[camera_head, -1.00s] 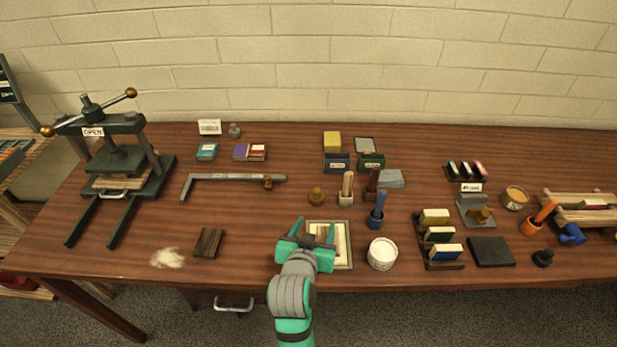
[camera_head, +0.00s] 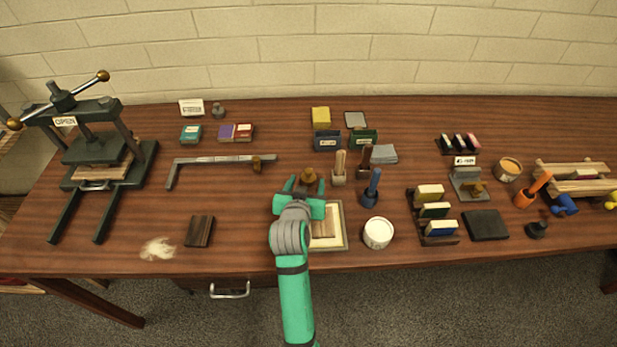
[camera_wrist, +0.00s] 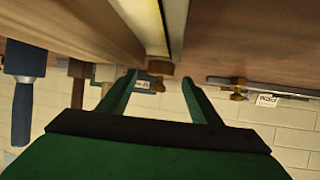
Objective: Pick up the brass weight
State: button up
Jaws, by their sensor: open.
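The brass weight (camera_head: 309,177), a small dark-gold knobbed piece, stands on the table just behind the framed tray. My green gripper (camera_head: 306,187) is open, with its fingers pointing to the back of the table and the weight at or just beyond their tips. In the wrist view, which looks upside down, the weight (camera_wrist: 160,69) shows between the two open fingers (camera_wrist: 158,82), near their tips. I cannot tell whether a finger touches it. The lower part of the weight is partly hidden by my gripper in the head view.
The framed tray (camera_head: 342,241) lies under and right of my wrist. Upright wooden-handled tools (camera_head: 339,168) and a blue-handled tool (camera_head: 371,188) stand close on the right, with a white tub (camera_head: 378,233). A metal bar (camera_head: 215,160) lies to the left.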

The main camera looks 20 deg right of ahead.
aim_at(308, 176)
jog(key=shift+x, duration=1.45)
jog(key=shift+c, duration=0.2)
grip_shut()
jog(key=shift+r, duration=0.1)
